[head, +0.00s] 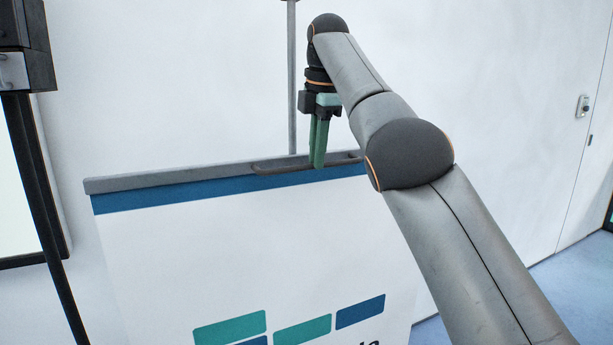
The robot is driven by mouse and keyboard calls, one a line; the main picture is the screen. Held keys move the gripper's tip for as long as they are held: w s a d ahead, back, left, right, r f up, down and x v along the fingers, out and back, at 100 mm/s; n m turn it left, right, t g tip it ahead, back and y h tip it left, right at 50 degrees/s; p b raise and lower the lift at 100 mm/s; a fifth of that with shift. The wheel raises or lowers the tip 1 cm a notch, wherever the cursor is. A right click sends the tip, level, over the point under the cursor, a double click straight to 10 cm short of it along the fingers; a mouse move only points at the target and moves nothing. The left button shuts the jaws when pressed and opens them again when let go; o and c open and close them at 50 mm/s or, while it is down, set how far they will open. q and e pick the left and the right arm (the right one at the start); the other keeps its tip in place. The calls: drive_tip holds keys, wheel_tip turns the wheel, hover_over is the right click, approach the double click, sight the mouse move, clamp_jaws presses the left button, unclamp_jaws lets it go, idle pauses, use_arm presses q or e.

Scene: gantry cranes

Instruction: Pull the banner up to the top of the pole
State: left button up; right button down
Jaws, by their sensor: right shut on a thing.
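The banner (240,250) is a white sheet with a blue band along its top and teal and blue blocks lower down. A grey rail (150,181) runs along its top edge, with a dark handle (290,169) on it. The grey pole (291,80) rises behind the banner, above the rail, and leaves the picture at the top. My right gripper (318,160) points down with its green fingers shut on the handle. My right forearm hides the right end of the rail. My left gripper is not in view.
A black stand (45,220) with a dark box (25,45) on top is at the left. A white wall (180,80) is behind. A door with a handle (582,107) is at the right. Blue floor (570,285) shows at the lower right.

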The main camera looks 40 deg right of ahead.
wheel_tip(320, 180, up, 5)
drive_tip(key=p, duration=0.3)
drive_tip(key=shift+f, duration=0.2)
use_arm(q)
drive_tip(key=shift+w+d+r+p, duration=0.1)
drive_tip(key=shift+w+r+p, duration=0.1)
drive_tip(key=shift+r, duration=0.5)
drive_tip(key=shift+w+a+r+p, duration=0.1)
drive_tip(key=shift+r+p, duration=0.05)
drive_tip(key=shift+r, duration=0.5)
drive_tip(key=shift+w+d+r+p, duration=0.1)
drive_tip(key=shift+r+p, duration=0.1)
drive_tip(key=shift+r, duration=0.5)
use_arm(e)
drive_tip(key=shift+r, duration=0.55)
drive_tip(key=c, duration=0.9)
unclamp_jaws()
drive_tip(key=shift+f, duration=0.1)
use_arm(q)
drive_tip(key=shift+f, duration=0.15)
use_arm(e)
drive_tip(key=shift+f, duration=0.15)
